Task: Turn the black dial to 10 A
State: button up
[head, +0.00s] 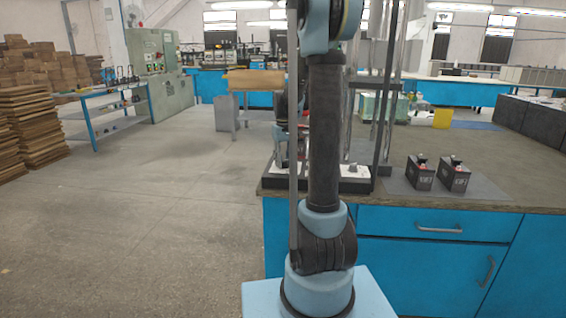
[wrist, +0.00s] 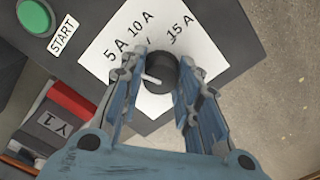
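The black dial (wrist: 161,72) sits on a white label plate (wrist: 108,48) marked 5 A, 10 A and 15 A in the wrist view. Its white pointer is turned to the left, on the 5 A side and away from the 10 A mark. My gripper (wrist: 161,78) is open, with one finger on each side of the dial. The right finger is close to the dial's edge; I cannot tell whether it touches. A small gap shows at the left finger. In the head view my gripper (head: 290,152) is over the dark panel (head: 350,183), partly behind my arm; the dial is hidden there.
A green START button (wrist: 34,16) is at the upper left in the wrist view. A red and grey block marked Y1 (wrist: 52,120) is beside my left finger. Tall dark posts (head: 385,100) rise behind my arm.

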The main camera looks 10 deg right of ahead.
jog(key=shift+m, duration=0.3)
jog(key=m, duration=0.3)
jog(key=shift+m, duration=2.6)
jog(key=o, duration=1.1)
jog(key=shift+a, duration=0.1)
notch_tip(320, 180, up, 12)
jog(key=shift+w+f, duration=0.1)
